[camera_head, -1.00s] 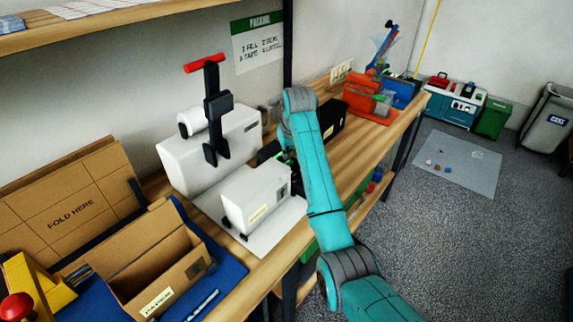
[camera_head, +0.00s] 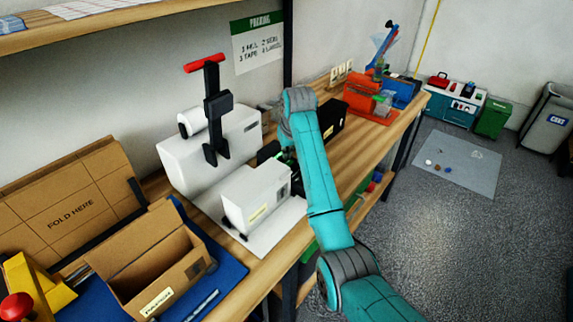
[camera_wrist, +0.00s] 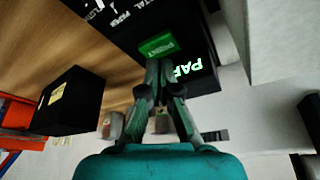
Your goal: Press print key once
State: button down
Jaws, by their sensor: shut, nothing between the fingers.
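The green print key (camera_wrist: 158,44) is on a black panel (camera_wrist: 120,60) in the wrist view. Its lettering is hard to read. My gripper (camera_wrist: 160,66) is shut and empty, with its fingertips at the key's lower edge in the picture. I cannot tell whether they touch or press it. Green letters, partly cut off by my finger, glow on a display (camera_wrist: 190,68) beside the key. In the head view my arm hides the key and most of my gripper, next to a white box-shaped machine (camera_head: 250,200).
A large white machine with a black post and red handle (camera_head: 208,155) stands behind. A black box (camera_head: 332,118) and an orange bin (camera_head: 367,102) stand farther along the bench. An open cardboard box (camera_head: 150,262) is at front left.

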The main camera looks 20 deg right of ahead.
jog(key=shift+f, duration=1.05)
dwell(0.9)
jog(key=shift+r, duration=3.5)
